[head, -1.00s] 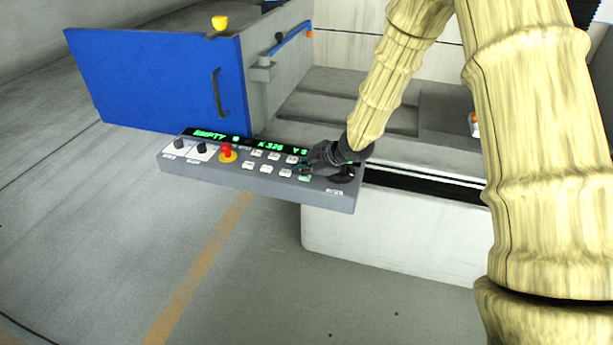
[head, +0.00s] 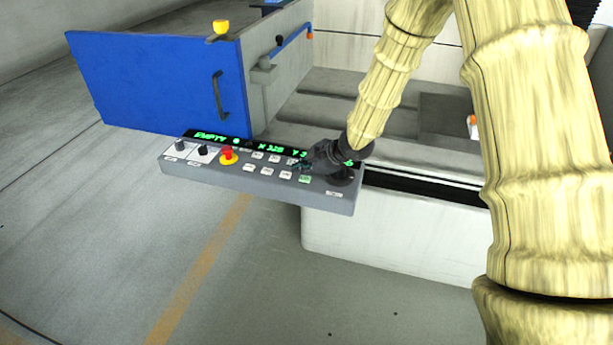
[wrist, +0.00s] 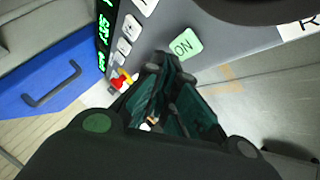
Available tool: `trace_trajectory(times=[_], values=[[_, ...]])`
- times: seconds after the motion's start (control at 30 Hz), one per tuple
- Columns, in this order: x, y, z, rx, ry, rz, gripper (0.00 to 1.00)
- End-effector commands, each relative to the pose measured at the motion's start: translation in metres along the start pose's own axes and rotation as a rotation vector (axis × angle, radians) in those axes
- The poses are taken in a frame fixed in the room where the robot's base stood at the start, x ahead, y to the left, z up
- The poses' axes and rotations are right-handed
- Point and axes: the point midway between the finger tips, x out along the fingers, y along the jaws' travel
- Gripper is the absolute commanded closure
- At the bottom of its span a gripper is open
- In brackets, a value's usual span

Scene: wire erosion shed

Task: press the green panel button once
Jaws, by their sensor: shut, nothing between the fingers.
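The green button, marked ON in the wrist view (wrist: 185,44), sits near the right end of the grey control panel (head: 235,179). It also shows in the head view (head: 305,179), uncovered, just in front of my gripper. My gripper (head: 304,165) is shut and empty, above the panel's right part. In the wrist view its fingertips (wrist: 166,66) are just below and left of the green button in the picture. They look apart from it. My gripper hides part of the panel's display and some white keys.
A red emergency knob on a yellow base (head: 228,155), two dark knobs and several white keys (head: 268,171) share the panel. A large dark round knob (head: 342,177) is close right of the green button. A blue door (head: 150,85) stands behind. Open floor lies in front.

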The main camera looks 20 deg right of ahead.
Motion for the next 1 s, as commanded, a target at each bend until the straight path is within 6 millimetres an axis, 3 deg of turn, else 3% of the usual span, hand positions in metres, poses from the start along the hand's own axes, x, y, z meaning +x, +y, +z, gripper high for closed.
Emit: trace_trajectory(times=[0.33, 1.0], values=[[-0.002, 0.001, -0.002, 0.000, 0.000, 0.000, 1.00], [-0.035, 0.025, -0.025, 0.001, 0.000, 0.000, 1.00]])
